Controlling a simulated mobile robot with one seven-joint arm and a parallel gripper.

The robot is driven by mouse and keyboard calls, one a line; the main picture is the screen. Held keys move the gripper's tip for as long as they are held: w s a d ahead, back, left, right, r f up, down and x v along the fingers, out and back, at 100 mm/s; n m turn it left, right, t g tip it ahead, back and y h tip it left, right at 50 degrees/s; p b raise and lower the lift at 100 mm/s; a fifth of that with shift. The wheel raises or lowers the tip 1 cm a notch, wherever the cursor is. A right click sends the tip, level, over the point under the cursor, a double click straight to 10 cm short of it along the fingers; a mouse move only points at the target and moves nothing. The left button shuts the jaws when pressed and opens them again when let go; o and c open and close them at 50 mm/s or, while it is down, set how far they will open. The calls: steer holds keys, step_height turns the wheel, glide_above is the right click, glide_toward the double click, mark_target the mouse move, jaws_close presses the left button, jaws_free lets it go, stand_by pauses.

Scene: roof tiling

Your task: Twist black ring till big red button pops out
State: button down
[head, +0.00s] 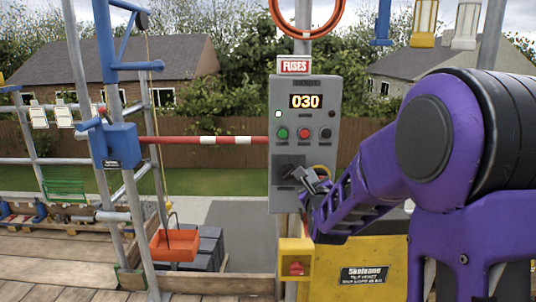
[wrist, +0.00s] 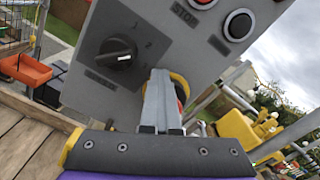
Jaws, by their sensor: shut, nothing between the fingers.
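A grey control panel (head: 315,110) stands upright in front of me. On its lower right a yellow round surround (head: 322,168) shows behind my gripper (head: 304,178). In the wrist view a yellow curved edge (wrist: 180,80) and a sliver of red (wrist: 181,93) show behind the shut fingers (wrist: 160,78). This looks like the big red button, mostly hidden. I cannot make out its black ring, or whether the button is in or out. My gripper is shut and empty in front of the panel's lower part. I cannot tell whether the fingers touch anything.
A black rotary switch (wrist: 118,53) sits left of the fingers. Green (head: 282,133), red (head: 304,133) and black (head: 326,133) buttons line up above, under a display reading 030 (head: 305,101). A yellow box with a red knob (head: 296,268) is below. Scaffold poles stand left.

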steer(key=shift+d+f, duration=0.45)
steer(key=shift+f, duration=0.05)
steer(key=shift+d, duration=0.15)
steer(key=shift+s+d+r, duration=0.1)
steer(key=shift+d+r, duration=0.2)
steer(key=shift+d, duration=0.1)
steer(key=shift+a+r, duration=0.3)
steer(key=shift+r, duration=0.05)
steer(key=s, duration=0.5)
steer(key=shift+s+a+r, duration=0.25)
steer(key=shift+s+r, duration=0.05)
steer(key=shift+s, duration=0.1)
